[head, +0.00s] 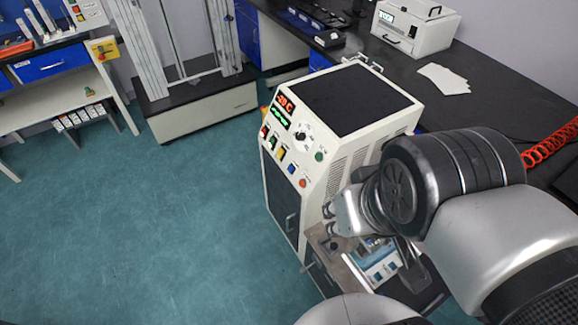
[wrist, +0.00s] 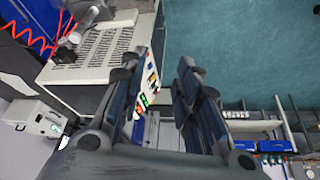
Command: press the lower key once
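The cream machine (head: 345,135) has a sloped front panel with red and green lit digits (head: 284,105), a round dial (head: 302,136) and several coloured buttons (head: 291,168). Which of these is the lower key I cannot tell. My gripper (head: 327,219) is beside the machine's lower right side, apart from the button panel, and partly hidden by my wrist in the head view. In the wrist view my gripper (wrist: 160,100) has its two fingers apart with nothing between them. The machine's panel (wrist: 150,82) shows partly behind the left finger.
A smaller unit with a blue and white front (head: 378,264) stands below my wrist. The black bench (head: 480,95) behind holds a white instrument (head: 415,28) and papers (head: 444,78). A test frame (head: 200,100) stands at the back. The teal floor (head: 140,220) at left is clear.

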